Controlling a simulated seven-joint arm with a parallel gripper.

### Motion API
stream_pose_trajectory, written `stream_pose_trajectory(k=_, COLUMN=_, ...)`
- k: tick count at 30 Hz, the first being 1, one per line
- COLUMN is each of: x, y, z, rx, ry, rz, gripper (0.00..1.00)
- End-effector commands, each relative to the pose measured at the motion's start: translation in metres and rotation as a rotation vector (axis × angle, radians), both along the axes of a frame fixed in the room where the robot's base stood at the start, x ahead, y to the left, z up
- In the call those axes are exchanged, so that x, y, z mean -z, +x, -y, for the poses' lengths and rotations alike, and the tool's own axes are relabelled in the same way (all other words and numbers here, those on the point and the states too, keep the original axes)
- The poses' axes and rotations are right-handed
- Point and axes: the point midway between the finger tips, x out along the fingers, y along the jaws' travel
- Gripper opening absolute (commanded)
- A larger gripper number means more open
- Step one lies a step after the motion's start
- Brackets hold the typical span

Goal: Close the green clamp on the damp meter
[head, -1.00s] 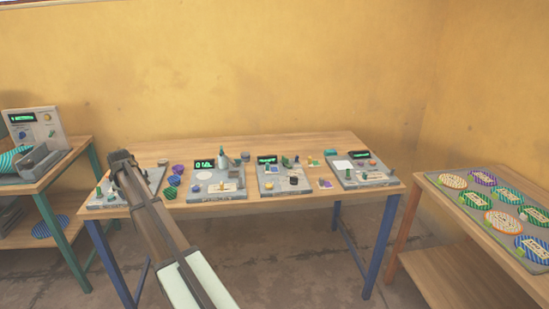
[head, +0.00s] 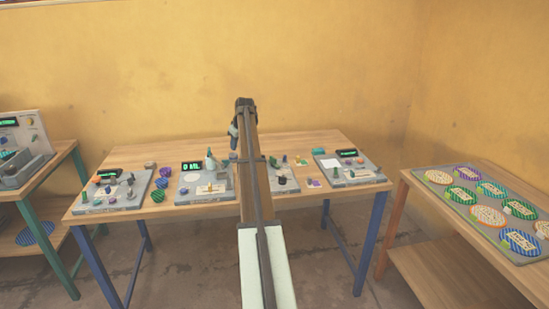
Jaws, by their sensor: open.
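Several grey instrument boards stand on the wooden table, and I cannot tell for sure which is the damp meter. The left board (head: 112,192) has a green display and small knobs. The board with the lit "0 AL" display (head: 191,166) carries a white disc and a green upright part (head: 210,161), which may be a clamp. Another board is partly hidden behind my arm. The right board (head: 352,176) has a white square, a dark display and a small green part (head: 319,151). My gripper (head: 234,138) is open, small in view, raised above the table's middle and apart from the boards.
Purple and green round pieces (head: 159,190) lie between the left boards. A side table at right holds a grey mat (head: 434,184) with several patterned discs. Another bench (head: 38,181) with a device stands at left. The yellow wall (head: 330,70) is behind.

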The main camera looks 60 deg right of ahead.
Motion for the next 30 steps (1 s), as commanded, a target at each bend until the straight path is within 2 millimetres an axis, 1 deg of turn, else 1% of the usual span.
stream_pose_trajectory(k=1, x=-0.005, y=-0.021, z=0.025, rx=0.042, ry=0.017, rz=0.003, gripper=0.4)
stream_pose_trajectory(k=3, x=-0.009, y=-0.047, z=0.05, rx=0.09, ry=0.04, rz=0.003, gripper=0.4)
stream_pose_trajectory(k=6, x=-0.015, y=-0.081, z=0.08, rx=0.15, ry=0.071, rz=0.007, gripper=0.4)
stream_pose_trajectory(k=9, x=-0.02, y=-0.108, z=0.102, rx=0.198, ry=0.094, rz=0.011, gripper=0.4)
stream_pose_trajectory(k=12, x=-0.024, y=-0.127, z=0.116, rx=0.229, ry=0.109, rz=0.012, gripper=0.4)
stream_pose_trajectory(k=16, x=-0.025, y=-0.138, z=0.124, rx=0.248, ry=0.119, rz=0.015, gripper=0.4)
stream_pose_trajectory(k=20, x=-0.017, y=-0.138, z=0.126, rx=0.25, ry=0.122, rz=0.015, gripper=0.4)
stream_pose_trajectory(k=23, x=-0.006, y=-0.133, z=0.127, rx=0.25, ry=0.123, rz=0.014, gripper=0.4)
stream_pose_trajectory(k=30, x=0.032, y=-0.118, z=0.134, rx=0.249, ry=0.121, rz=0.013, gripper=0.4)
